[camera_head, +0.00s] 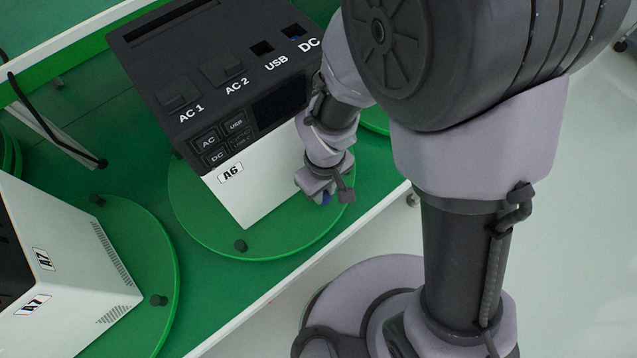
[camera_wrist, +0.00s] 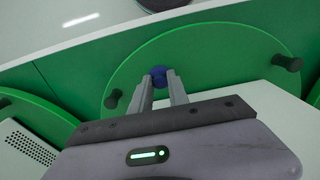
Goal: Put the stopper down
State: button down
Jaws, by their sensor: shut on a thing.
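The stopper, a small blue round piece (camera_wrist: 158,71), sits between the fingertips of my gripper (camera_wrist: 160,80) in the wrist view. My gripper is shut on it. In the head view my gripper (camera_head: 328,193) is beside the front right side of the box marked A6, over the green turntable (camera_head: 290,240) near its edge. Only a bit of blue (camera_head: 326,198) shows there, the rest hidden by the gripper. I cannot tell whether the stopper touches the turntable.
The A6 box (camera_head: 262,185) has a black top with AC, USB and DC sockets; blue shows in the DC one. Dark pegs (camera_head: 240,245) stand at the turntable rim, also in the wrist view (camera_wrist: 287,63). Another white box (camera_head: 60,265) stands on a turntable at left.

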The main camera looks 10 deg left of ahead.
jog(key=shift+w+a+f, duration=0.1)
jog(key=shift+w+f, duration=0.05)
jog(key=shift+f, duration=0.2)
jog(key=shift+r+p, duration=0.15)
jog(key=shift+p, duration=0.15)
jog(key=shift+f, duration=0.2)
jog(key=c, duration=1.3)
grip_release()
jog(key=shift+o, duration=0.2)
jog(key=shift+r, duration=0.15)
